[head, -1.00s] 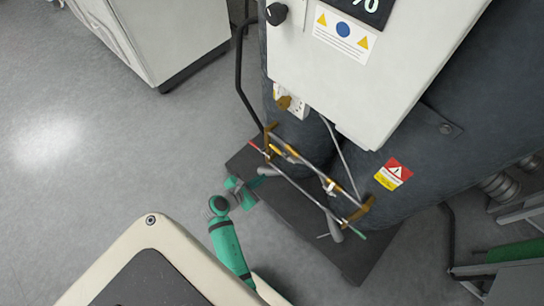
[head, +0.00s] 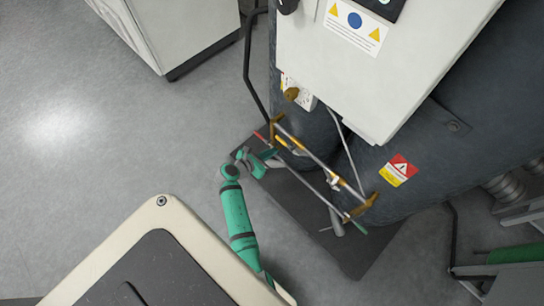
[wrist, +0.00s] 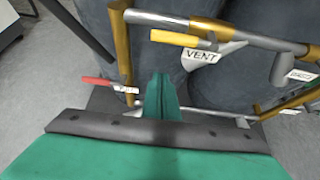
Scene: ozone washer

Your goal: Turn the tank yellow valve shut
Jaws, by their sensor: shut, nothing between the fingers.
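The yellow valve handle (wrist: 180,39) sits on the upper pipe in the wrist view, beside a tag reading VENT (wrist: 201,55). It lies roughly along the pipe and also shows small in the head view (head: 281,141). My gripper (wrist: 160,84) is shut and empty, with its green fingers below and a little left of the yellow handle. A gap seems to remain between them. In the head view my gripper (head: 268,157) is at the left end of the pipe frame, close to it; contact cannot be told.
A red valve handle (wrist: 97,82) is left of my fingers on the lower pipe. Brass-coloured uprights (wrist: 121,50) join the pipes. Dark tanks (head: 440,135) stand behind, with a white control box (head: 345,75) above. The grey floor (head: 100,140) at left is clear.

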